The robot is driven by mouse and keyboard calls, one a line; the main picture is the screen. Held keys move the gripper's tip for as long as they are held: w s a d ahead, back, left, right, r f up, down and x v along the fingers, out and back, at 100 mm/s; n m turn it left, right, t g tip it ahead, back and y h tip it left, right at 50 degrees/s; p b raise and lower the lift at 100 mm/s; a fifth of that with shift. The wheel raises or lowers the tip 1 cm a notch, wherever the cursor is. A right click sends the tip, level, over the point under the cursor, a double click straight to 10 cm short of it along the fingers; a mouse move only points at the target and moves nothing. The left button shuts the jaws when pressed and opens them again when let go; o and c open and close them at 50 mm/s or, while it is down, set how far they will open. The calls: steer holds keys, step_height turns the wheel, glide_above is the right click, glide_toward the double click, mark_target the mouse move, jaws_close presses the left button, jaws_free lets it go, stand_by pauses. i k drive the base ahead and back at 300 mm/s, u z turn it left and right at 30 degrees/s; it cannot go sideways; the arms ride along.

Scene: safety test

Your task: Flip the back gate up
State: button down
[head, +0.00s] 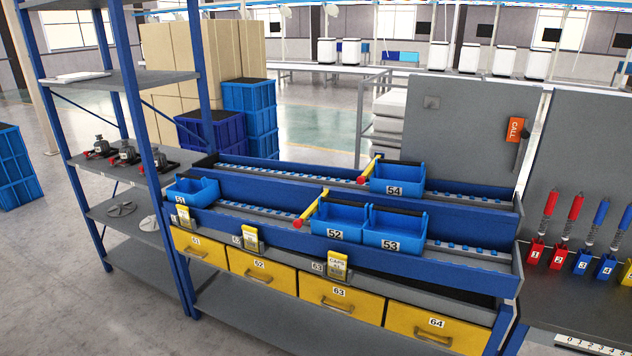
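The back gate (370,168) is a thin yellow bar with a red knob at its near end. It lies slanted across the back roller lane, just left of the blue bin 54 (397,178). A matching front gate (312,206) lies across the front lane, beside the blue bin 52 (339,221). Both bars slope the same way, knob end toward me. I cannot tell whether either bar touches its bin. My gripper is not in view.
The blue rack (350,243) also holds bins 51 (191,190) and 53 (395,229), with yellow drawers (262,268) below. A grey shelf unit (130,78) stands left. A grey panel (470,135) with an orange call box (517,130) stands behind right.

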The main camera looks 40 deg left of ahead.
mark_target(361, 180)
steer(key=u, duration=0.8)
steer(key=i, duration=1.05)
steer(key=u, duration=0.25)
